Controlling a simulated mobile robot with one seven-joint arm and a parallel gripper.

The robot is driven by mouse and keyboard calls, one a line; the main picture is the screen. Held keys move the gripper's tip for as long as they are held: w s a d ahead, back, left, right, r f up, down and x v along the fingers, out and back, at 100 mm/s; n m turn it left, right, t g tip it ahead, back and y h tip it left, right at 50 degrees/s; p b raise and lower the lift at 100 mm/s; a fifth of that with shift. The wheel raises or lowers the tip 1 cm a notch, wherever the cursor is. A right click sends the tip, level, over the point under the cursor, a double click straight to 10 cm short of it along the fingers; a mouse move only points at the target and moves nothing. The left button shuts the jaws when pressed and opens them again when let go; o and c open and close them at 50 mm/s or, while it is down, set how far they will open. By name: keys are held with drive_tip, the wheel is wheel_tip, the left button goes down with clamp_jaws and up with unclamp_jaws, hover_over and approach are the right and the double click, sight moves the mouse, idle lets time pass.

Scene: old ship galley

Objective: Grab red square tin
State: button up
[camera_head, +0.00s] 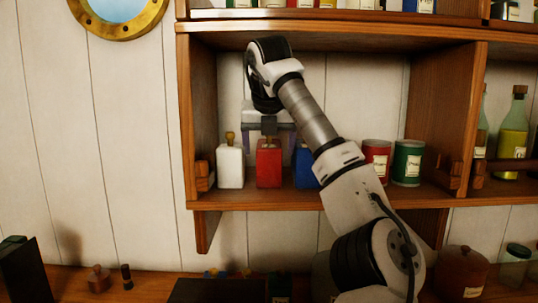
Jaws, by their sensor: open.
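The red square tin (268,166) stands upright on the wooden shelf, between a white square tin (230,166) on its left and a blue square tin (305,168) on its right. My gripper (268,142) is open and points down over the top of the red tin. Its fingers show on either side of the tin's top. I cannot tell whether they touch it. My arm reaches in from the lower right and hides part of the blue tin.
A red round tin (377,158) and a green round tin (407,163) stand further right on the shelf (270,203). The shelf's left side wall and the board above enclose my gripper. Bottles (513,130) stand in the right compartment. A counter (150,288) with several items lies below.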

sight(269, 144)
drive_tip(key=shift+w+r, duration=0.1)
drive_tip(key=shift+w, duration=0.25)
drive_tip(key=w+p, duration=0.2)
drive_tip(key=shift+w+r+p, duration=0.15)
drive_tip(key=shift+w+p, duration=0.15)
drive_tip(key=x, duration=0.2)
drive_tip(key=shift+w+f, duration=0.2)
drive_tip(key=shift+f, duration=0.1)
drive_tip(key=shift+w+f, duration=0.3)
drive_tip(key=shift+f, duration=0.15)
drive_tip(key=c, duration=1.3)
drive_tip(key=shift+o, duration=0.2)
drive_tip(key=shift+r, duration=0.2)
